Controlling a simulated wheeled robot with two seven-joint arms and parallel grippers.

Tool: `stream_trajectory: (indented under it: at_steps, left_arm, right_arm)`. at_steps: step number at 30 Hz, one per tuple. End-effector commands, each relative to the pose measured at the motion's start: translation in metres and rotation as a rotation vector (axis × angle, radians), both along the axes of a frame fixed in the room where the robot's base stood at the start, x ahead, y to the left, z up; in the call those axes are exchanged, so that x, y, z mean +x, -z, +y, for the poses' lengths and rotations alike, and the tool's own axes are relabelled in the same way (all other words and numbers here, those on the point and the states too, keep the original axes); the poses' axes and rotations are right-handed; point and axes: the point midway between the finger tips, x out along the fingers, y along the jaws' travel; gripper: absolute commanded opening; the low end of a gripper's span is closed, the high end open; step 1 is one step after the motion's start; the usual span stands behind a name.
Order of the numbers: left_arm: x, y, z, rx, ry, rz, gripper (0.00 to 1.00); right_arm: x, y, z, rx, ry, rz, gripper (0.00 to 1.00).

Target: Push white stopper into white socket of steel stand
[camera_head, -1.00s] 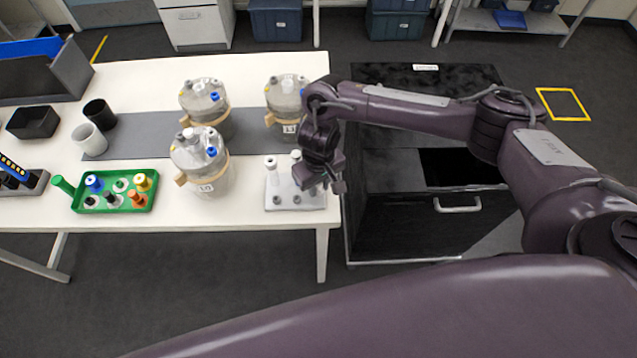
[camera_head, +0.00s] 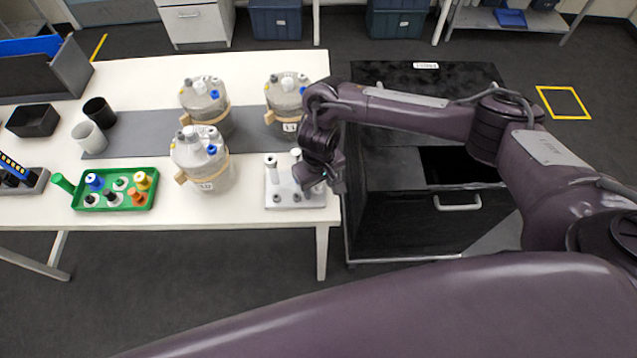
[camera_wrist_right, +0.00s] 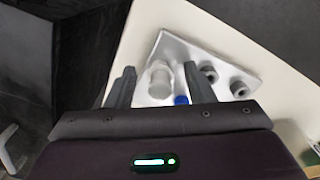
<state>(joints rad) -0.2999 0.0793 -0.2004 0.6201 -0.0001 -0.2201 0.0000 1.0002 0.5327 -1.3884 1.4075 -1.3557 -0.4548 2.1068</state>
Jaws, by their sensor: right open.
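The steel stand (camera_head: 284,202) is a pale plate near the table's right front corner, with upright white pieces at its back and several grey sockets along its front. One white upright piece (camera_head: 271,161) stands clear on the left. My right gripper (camera_head: 322,187) is over the stand's right side, fingers pointing down. In the right wrist view my right gripper (camera_wrist_right: 158,88) is open, with a white cylindrical piece (camera_wrist_right: 160,82) between its fingers. A blue piece (camera_wrist_right: 181,100) is partly hidden by the gripper body. I cannot tell stopper from socket. My left gripper is out of view.
Several lidded vessels (camera_head: 201,160) stand left of the stand. A green tray (camera_head: 113,205) of coloured stoppers, two cups (camera_head: 89,139) and a black box (camera_head: 33,121) are farther left. A black cabinet (camera_head: 400,222) adjoins the table's right edge. The front table strip is clear.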

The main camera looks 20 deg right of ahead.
Motion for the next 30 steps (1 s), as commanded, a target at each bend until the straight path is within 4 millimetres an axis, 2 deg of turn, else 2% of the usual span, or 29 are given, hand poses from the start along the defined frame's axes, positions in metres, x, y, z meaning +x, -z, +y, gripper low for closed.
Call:
stream_trajectory:
  at_steps: [4,7,10,12,18,30]
  left_arm:
    - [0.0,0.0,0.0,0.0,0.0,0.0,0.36]
    - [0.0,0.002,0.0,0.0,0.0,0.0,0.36]
    - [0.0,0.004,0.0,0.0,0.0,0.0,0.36]
    - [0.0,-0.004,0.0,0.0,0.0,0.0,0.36]
    - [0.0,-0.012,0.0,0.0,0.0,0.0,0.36]
    - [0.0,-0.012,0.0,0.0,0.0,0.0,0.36]
  right_arm:
    - [0.001,-0.002,0.0,0.0,0.0,-0.001,0.48]
    - [0.001,-0.012,0.0,0.002,-0.002,-0.003,0.48]
    - [0.001,-0.028,0.0,0.002,-0.003,-0.005,0.48]
    - [0.002,-0.046,0.0,0.0,-0.003,-0.006,0.48]
    - [0.001,-0.072,0.0,0.0,-0.002,-0.004,0.48]
    - [0.0,-0.078,0.0,0.0,0.0,0.0,0.48]
